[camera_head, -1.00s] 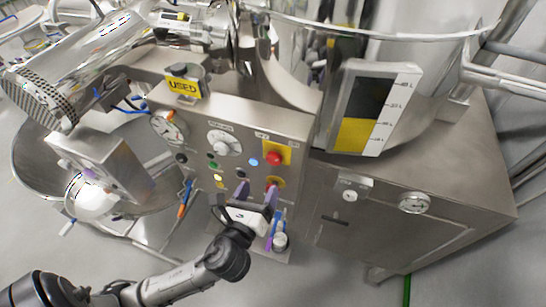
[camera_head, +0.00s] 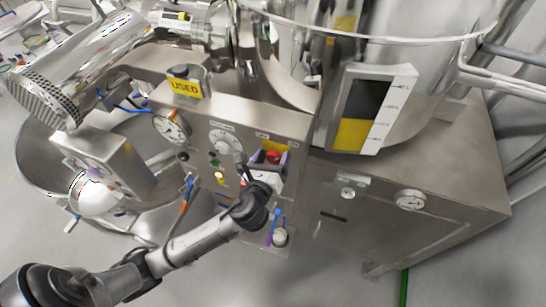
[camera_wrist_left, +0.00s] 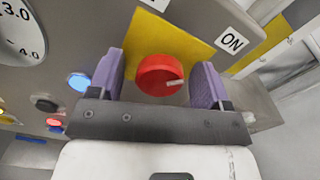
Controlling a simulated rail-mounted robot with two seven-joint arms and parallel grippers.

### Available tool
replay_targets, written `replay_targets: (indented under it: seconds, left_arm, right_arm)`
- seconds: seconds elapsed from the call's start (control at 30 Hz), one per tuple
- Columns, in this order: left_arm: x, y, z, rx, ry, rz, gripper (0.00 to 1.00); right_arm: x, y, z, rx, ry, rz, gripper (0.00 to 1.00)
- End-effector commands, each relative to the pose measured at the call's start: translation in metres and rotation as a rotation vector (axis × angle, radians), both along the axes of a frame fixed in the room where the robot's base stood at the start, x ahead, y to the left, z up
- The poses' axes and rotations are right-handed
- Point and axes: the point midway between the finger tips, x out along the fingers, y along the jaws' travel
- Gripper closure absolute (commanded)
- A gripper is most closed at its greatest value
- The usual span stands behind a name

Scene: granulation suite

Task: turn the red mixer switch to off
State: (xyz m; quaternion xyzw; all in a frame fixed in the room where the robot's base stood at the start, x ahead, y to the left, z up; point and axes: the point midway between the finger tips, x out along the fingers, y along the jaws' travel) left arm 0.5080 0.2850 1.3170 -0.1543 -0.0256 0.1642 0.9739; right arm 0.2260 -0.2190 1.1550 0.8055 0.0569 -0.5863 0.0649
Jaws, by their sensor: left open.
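The red mixer switch (camera_head: 273,156) is a round red knob on a yellow plate on the steel control panel. My left gripper (camera_head: 269,159) is at the switch. In the left wrist view its purple fingers (camera_wrist_left: 160,68) are open, one on each side of the knob, with gaps visible. An OFF label cannot be read. My right gripper is not in view.
A white dial (camera_head: 223,139) and a gauge (camera_head: 170,127) sit left of the switch on the panel. A blue light (camera_wrist_left: 79,82) is close to the left finger. A yellow USED tag (camera_head: 185,87) stands on top. A level display (camera_head: 372,108) is at right.

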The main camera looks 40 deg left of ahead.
Motion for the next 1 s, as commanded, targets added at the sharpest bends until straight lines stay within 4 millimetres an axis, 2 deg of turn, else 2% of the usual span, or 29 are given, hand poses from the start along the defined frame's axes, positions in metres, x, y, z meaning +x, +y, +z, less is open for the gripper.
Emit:
replay_targets:
  seconds: [0.13, 0.63, 1.0]
  left_arm:
    - [-0.0001, 0.0, 0.0001, 0.0, 0.0, 0.0, 0.3]
    - [-0.0003, -0.0001, 0.0001, 0.0, 0.0, 0.0, 0.77]
    - [-0.0004, 0.0003, 0.0006, -0.086, -0.029, 0.002, 0.77]
  right_arm:
    - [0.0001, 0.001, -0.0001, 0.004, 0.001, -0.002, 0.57]
    - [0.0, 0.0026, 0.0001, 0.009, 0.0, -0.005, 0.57]
    - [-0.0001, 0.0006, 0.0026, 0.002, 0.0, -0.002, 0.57]
